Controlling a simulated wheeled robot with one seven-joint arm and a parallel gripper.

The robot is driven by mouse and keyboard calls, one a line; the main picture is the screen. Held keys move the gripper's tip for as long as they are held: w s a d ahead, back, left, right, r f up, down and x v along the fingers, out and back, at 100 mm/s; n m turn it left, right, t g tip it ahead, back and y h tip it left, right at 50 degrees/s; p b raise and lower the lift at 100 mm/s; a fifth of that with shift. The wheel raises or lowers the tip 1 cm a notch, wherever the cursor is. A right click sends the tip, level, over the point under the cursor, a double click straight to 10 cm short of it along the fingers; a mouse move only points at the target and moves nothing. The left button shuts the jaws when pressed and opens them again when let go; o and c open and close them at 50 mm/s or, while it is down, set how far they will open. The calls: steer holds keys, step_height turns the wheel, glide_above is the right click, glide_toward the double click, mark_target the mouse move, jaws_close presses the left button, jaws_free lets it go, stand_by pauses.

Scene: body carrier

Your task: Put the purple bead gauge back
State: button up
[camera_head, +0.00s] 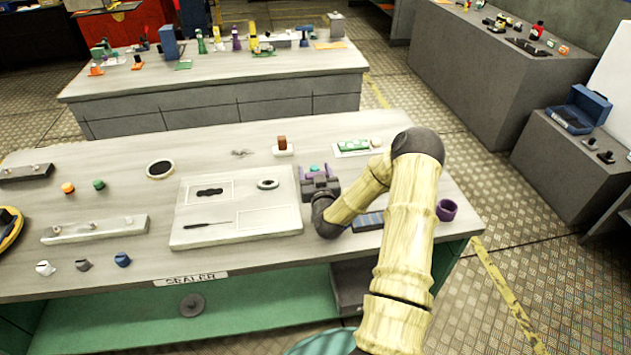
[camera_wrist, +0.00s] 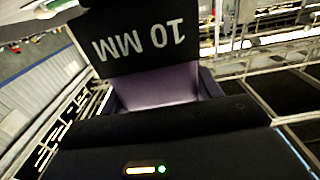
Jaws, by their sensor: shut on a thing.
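My gripper (camera_head: 320,184) is over the right part of the near bench, just right of the white board (camera_head: 180,238). It is shut on a purple thing with a dark face, which I take for the purple bead gauge (camera_wrist: 158,88). In the wrist view a black face lettered "10 MM" stands beside the purple part, and the black gripper body covers the lower part. In the head view purple shows at the jaws, with a small teal spot. The white board bears outlined areas, a dark flat piece (camera_head: 209,191), a grey ring (camera_head: 268,184) and a thin dark tool (camera_head: 207,224).
A purple cup-like ring (camera_head: 447,210) stands near the bench's right end. A blue-grey slab (camera_head: 368,221) lies beside my arm. A pale bar (camera_head: 95,229) lies left.

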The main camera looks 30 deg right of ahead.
steer(key=f, duration=0.3)
steer(key=shift+s+d+f+p, duration=0.15)
steer(key=shift+d+f+p, duration=0.1)
steer(key=shift+f+p, duration=0.1)
steer(key=shift+a+f+b, duration=0.1)
steer(key=shift+f+b, duration=0.3)
steer(key=shift+f, duration=0.05)
steer(key=shift+f, duration=0.2)
steer(key=o, duration=1.2)
steer(key=shift+f, duration=0.15)
steer(key=shift+c, duration=0.2)
